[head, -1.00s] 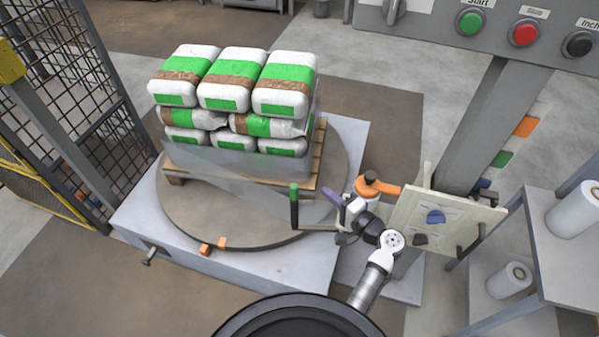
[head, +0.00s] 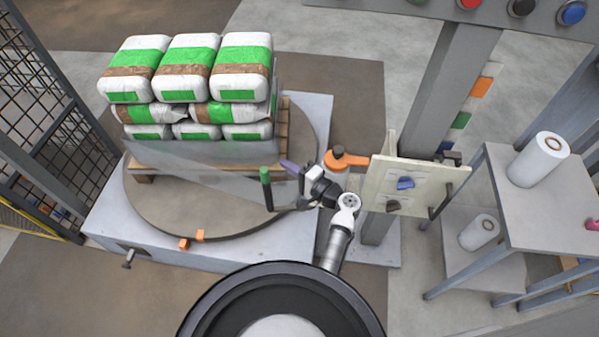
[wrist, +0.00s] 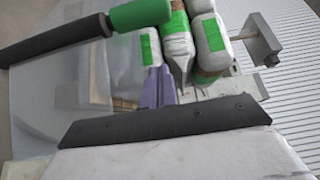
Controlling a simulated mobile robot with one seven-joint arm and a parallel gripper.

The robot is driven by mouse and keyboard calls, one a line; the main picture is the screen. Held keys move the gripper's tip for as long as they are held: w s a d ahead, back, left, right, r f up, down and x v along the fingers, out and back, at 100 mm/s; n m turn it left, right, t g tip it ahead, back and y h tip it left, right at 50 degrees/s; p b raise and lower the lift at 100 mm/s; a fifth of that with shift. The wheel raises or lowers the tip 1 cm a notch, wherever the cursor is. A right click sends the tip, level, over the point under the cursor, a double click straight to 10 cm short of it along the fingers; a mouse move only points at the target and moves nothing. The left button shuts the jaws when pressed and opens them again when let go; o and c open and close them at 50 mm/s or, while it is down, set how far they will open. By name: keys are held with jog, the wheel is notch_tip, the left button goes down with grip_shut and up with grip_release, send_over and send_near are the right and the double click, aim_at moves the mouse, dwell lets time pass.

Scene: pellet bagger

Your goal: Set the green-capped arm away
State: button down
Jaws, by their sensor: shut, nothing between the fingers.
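The green-capped arm (head: 266,192) is a dark bar with a green cap at its upper end. In the head view it stands at the right front of the turntable, just left of my gripper. In the wrist view its green cap (wrist: 140,14) and black bar (wrist: 52,42) cross the top left. My gripper (head: 287,166) has purple fingers, closed together and empty. In the wrist view the fingers (wrist: 157,86) point toward the bags, below the green cap. A gap seems to lie between fingers and arm, but contact is hard to judge. The arm's lower end is partly hidden.
Stacked green-and-white bags (head: 190,70) stand on a pallet on the round turntable (head: 150,208). An orange handle (head: 345,158) and a pale panel with knobs (head: 415,180) are right of my gripper. A grey shelf with white rolls (head: 538,158) stands farther right. A mesh fence is left.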

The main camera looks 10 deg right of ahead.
jog(key=shift+s+a+p, duration=0.3)
jog(key=shift+a+p, duration=0.15)
jog(key=shift+a, duration=0.6)
jog(key=shift+s+a+p, duration=0.25)
jog(key=shift+a+p, duration=0.2)
jog(key=shift+a, duration=0.55)
